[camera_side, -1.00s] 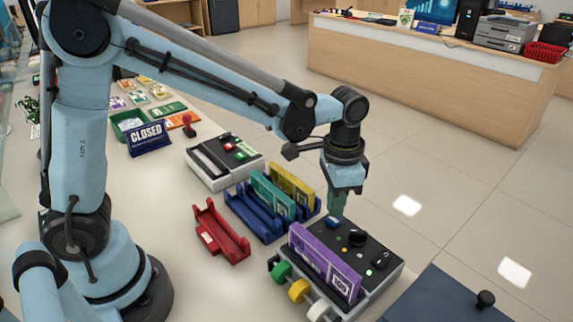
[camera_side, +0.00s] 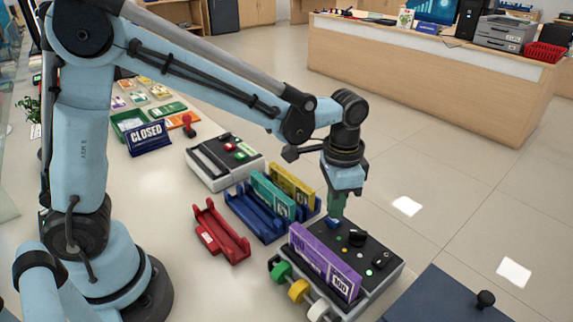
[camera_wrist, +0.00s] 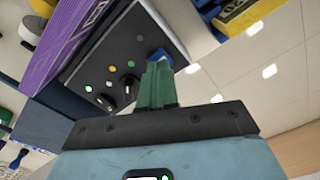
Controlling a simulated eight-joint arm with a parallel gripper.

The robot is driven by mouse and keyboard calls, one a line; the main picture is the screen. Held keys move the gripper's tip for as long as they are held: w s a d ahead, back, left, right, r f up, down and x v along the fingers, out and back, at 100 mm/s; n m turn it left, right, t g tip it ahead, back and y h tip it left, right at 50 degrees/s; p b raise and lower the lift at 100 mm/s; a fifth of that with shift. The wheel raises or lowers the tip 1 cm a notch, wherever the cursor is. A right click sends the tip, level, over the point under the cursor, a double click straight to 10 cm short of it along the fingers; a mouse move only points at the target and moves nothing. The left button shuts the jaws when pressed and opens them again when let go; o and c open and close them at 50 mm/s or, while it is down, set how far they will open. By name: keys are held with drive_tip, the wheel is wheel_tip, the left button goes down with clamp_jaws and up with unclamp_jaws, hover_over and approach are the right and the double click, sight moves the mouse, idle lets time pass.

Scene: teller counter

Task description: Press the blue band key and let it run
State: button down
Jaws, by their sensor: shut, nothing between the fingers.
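The blue key (camera_side: 333,222) sits at the back left corner of the dark top of the banding machine (camera_side: 388,283). My gripper (camera_side: 335,216) points down with its green fingers together and empty, the tips at the blue key. In the wrist view the closed fingers (camera_wrist: 158,68) partly cover the blue key (camera_wrist: 160,55); they look to be touching it, though the exact contact is hidden. A purple bundle marked 100 (camera_side: 325,262) stands on edge along the machine's near side. Black knobs and small lights, some green, are on the top (camera_wrist: 113,55).
Left of the machine are a blue rack (camera_side: 255,218) with teal and yellow bundles, and an empty red holder (camera_side: 222,235). A second keyed device (camera_side: 205,170) and a CLOSED sign (camera_side: 149,138) stand behind. A dark box with a knob (camera_side: 440,300) is at front right.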

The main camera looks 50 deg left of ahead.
drive_tip(key=shift+f, duration=0.8)
wheel_tip(320, 180, up, 9)
idle(1.3)
drive_tip(key=s+a+n+t, duration=0.6)
drive_tip(key=s+a, duration=0.3)
drive_tip(key=a, duration=0.2)
drive_tip(key=shift+s+a+f+t, duration=0.15)
drive_tip(key=shift+a+f+t, duration=0.1)
drive_tip(key=shift+f+t, duration=0.3)
